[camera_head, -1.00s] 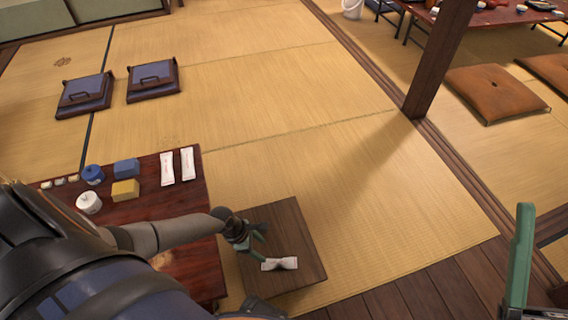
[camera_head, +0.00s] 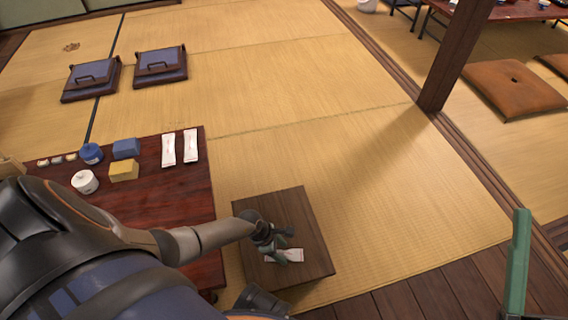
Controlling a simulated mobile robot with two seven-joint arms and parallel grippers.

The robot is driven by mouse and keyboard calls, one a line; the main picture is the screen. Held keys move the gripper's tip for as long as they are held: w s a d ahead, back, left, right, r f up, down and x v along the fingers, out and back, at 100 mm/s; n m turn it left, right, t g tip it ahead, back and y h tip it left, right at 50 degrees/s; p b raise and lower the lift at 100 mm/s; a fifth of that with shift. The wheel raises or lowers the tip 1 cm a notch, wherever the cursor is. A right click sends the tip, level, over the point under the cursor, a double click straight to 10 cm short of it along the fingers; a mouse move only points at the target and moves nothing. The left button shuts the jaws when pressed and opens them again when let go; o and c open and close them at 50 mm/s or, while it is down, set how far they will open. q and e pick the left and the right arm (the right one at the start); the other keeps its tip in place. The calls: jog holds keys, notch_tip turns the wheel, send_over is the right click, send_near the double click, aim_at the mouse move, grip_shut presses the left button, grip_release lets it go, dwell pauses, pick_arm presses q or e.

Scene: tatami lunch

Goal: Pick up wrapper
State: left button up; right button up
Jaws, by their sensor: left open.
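A white twisted wrapper (camera_head: 293,256) lies on a small dark wooden stand (camera_head: 310,222) at the lower middle. My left gripper (camera_head: 278,252) is right at the wrapper, with its green fingers open over or beside its left part. They partly hide it, and I cannot tell whether they touch it. A green finger of my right gripper (camera_head: 517,265) shows at the right edge, away from the wrapper. The rest of that gripper is mostly cut off.
A reddish table (camera_head: 185,208) at left holds two white packets (camera_head: 180,149), a blue box (camera_head: 126,148), a yellow box (camera_head: 124,170) and round containers. A wooden post (camera_head: 455,60) stands at upper right. Tatami (camera_head: 370,200) right of the stand is clear.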

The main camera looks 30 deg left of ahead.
pick_arm(q)
jog(key=shift+f, duration=0.15)
grip_shut()
dwell(0.4)
